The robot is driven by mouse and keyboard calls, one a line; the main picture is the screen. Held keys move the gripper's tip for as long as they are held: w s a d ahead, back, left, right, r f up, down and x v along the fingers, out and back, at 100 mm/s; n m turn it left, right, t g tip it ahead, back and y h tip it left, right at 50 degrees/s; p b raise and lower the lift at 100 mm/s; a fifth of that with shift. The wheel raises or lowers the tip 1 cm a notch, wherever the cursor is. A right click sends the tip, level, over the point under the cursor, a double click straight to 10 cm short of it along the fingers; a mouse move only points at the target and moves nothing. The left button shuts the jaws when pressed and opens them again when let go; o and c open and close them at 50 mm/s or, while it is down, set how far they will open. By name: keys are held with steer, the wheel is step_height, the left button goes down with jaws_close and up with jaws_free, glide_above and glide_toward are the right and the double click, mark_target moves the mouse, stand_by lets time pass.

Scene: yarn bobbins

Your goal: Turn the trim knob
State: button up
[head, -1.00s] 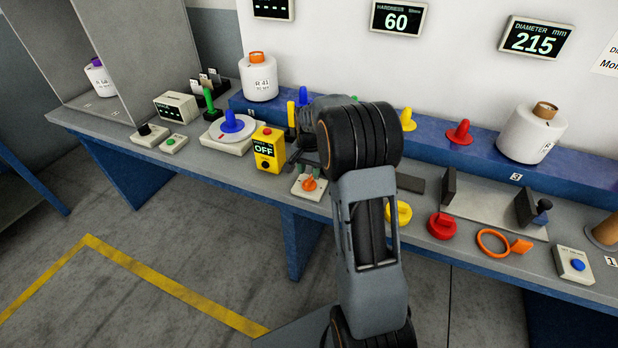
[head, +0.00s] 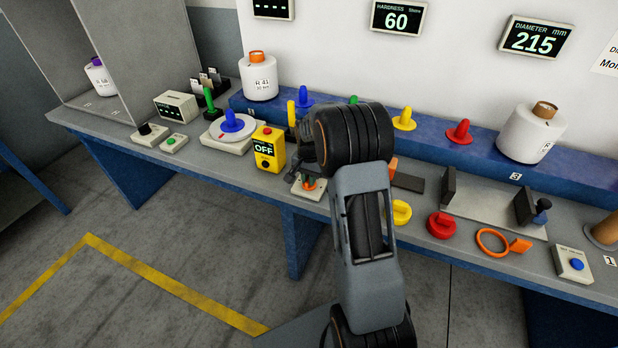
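A small orange knob (head: 309,185) sits on a pale box (head: 297,190) at the front of the bench, just right of the yellow OFF box. No label on it can be read. My gripper (head: 307,176) points down at this knob, with its dark fingers at or just above the knob's top. The fingers partly cover the knob and its box, and my arm hides much of the gripper. I cannot tell whether the fingers touch the knob or how wide they stand. Another knob, black (head: 144,129), sits on a pale box at the left of the bench.
The yellow OFF box (head: 269,158) stands close left of my gripper. A turntable with a blue peg (head: 232,122) is farther left. Yellow (head: 401,212) and red (head: 441,224) knob-like pieces and an orange ring (head: 492,240) lie to the right.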

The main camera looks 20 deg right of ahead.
jaws_close()
steer(key=shift+n, duration=0.3)
steer(key=shift+n+b, duration=0.6)
steer(key=shift+n, duration=2)
steer(key=o, duration=0.5)
jaws_free()
step_height(320, 180, up, 14)
steer(key=shift+b, duration=0.3)
